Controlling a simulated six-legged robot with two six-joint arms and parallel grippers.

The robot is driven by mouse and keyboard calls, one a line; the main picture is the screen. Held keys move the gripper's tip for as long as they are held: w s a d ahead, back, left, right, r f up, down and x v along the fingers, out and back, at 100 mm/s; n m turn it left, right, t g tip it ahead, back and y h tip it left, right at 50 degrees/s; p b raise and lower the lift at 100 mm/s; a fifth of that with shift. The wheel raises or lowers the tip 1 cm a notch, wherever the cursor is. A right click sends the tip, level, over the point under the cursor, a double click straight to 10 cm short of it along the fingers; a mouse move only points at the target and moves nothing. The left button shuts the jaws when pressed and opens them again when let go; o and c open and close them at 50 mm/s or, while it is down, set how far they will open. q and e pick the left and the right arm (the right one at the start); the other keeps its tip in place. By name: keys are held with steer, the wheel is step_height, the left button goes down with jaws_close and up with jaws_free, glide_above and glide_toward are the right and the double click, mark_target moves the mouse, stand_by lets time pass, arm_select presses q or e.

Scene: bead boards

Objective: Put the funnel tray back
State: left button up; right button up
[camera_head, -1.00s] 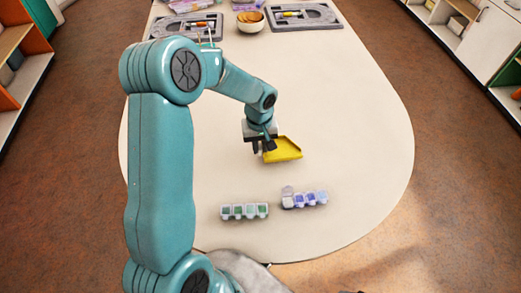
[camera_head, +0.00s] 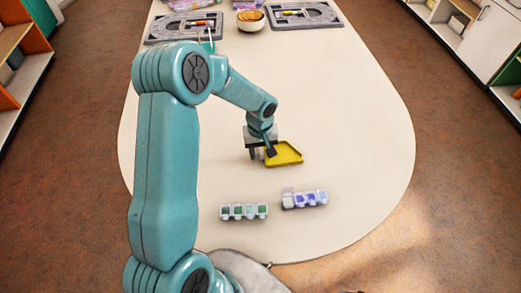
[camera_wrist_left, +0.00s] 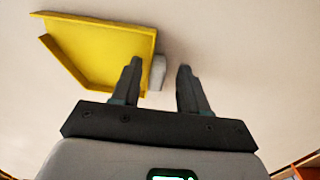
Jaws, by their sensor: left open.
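The yellow funnel tray (camera_head: 285,156) lies on the white table in the head view, in front of my arm. In the left wrist view the tray (camera_wrist_left: 100,48) is at the upper left, with its raised rims showing. My left gripper (camera_head: 262,154) is low over the table at the tray's left edge. Its two fingers (camera_wrist_left: 158,85) stand apart with nothing gripped between them. One finger overlaps the tray's edge in the wrist view; I cannot tell whether they touch. My right gripper is out of view.
Two grey boards (camera_head: 306,16) and a bowl (camera_head: 250,20) are at the far end. The table right of the tray is clear.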

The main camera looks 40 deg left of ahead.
arm_select(q)
steer(key=shift+w+r, duration=0.1)
steer(key=shift+r, duration=0.4)
step_height(320, 180, up, 11)
steer(key=shift+r, duration=0.1)
